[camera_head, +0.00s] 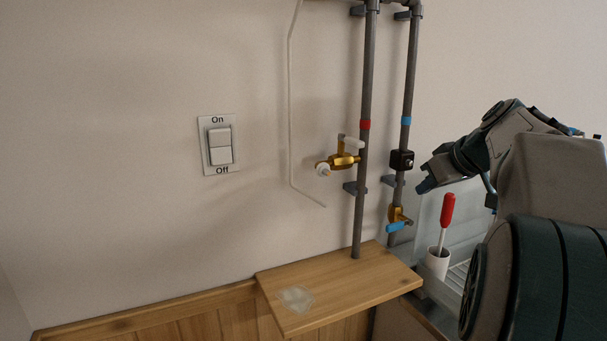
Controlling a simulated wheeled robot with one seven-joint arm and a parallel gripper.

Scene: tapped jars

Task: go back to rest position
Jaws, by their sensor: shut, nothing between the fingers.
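My arm comes in from the right edge in the camera_head view. My gripper (426,186) is at its left end, small in the picture, pointing left and down. It is shut and empty. It is to the right of the pipes and above the blue-handled tap (397,221), apart from both in the picture. My own arm links hide much of the right side.
A brass tap with a white handle (345,158) sits on the red-banded pipe (364,165). A blue-banded pipe (408,90) carries a black box (402,160). A wooden shelf (360,287) is below. A white cup (437,262) holds a red-handled tool (447,212). An On/Off switch (219,145) is left.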

